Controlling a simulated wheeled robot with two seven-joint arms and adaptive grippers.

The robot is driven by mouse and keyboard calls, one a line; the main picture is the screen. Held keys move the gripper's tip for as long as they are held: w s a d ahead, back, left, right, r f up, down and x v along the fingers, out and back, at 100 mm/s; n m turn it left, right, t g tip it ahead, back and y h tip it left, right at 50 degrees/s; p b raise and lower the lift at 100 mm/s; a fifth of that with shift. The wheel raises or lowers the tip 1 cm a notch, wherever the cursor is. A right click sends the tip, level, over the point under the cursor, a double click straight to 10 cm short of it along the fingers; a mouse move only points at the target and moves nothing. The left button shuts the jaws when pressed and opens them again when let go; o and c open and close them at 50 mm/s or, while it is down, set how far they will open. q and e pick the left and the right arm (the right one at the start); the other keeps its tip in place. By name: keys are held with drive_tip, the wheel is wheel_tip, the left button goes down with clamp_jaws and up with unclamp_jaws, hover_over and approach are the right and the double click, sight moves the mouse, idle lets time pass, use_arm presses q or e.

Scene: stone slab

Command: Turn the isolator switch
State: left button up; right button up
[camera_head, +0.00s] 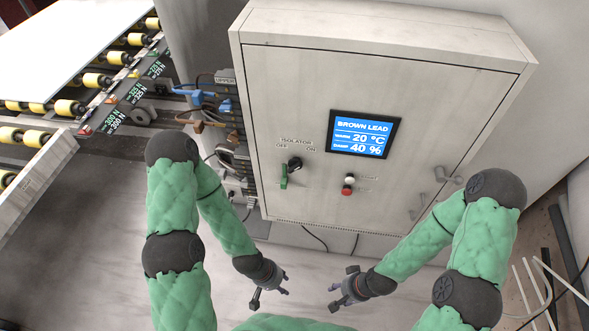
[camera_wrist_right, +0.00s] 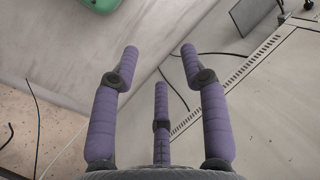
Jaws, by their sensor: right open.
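The isolator switch (camera_head: 294,164) is on the front of a pale grey cabinet (camera_head: 340,75), below the ISOLATOR label with OFF at left and ON at right. It has a dark knob, and a green piece (camera_head: 283,177) shows at its lower left, on the OFF side. My left gripper (camera_head: 270,294) is below the switch and apart from the cabinet, its fingers spread and empty. My right gripper (camera_head: 334,297) is lower right of the switch, open and empty. Its purple fingers (camera_wrist_right: 155,65) are spread in the right wrist view, with nothing between them.
A blue display (camera_head: 363,134) and a red and white button pair (camera_head: 348,184) are right of the switch. Handles (camera_head: 447,176) stick out at the cabinet's right. Cables (camera_head: 220,130) line its left side. A roller conveyor (camera_head: 90,82) stands at left.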

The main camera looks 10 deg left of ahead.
drive_tip(key=w+a+t+h+b, duration=0.1)
drive_tip(key=w+a+t+b, duration=0.2)
drive_tip(key=w, duration=0.6)
drive_tip(key=m+t+h+b, duration=0.3)
drive_tip(key=m+t+b, duration=0.3)
drive_tip(key=t+b, duration=0.7)
approach(296, 170)
drive_tip(key=shift+t, duration=0.7)
drive_tip(key=w+p, duration=0.1)
drive_tip(key=w, duration=0.2)
drive_tip(key=w+f+p, duration=0.1)
drive_tip(key=w, duration=0.2)
drive_tip(key=w+p, duration=0.1)
drive_tip(key=w, duration=0.2)
drive_tip(key=shift+d+f+p, duration=0.1)
drive_tip(key=shift+f+p, duration=0.1)
drive_tip(key=shift+p, duration=0.1)
drive_tip(key=shift+c, duration=0.3)
clamp_jaws()
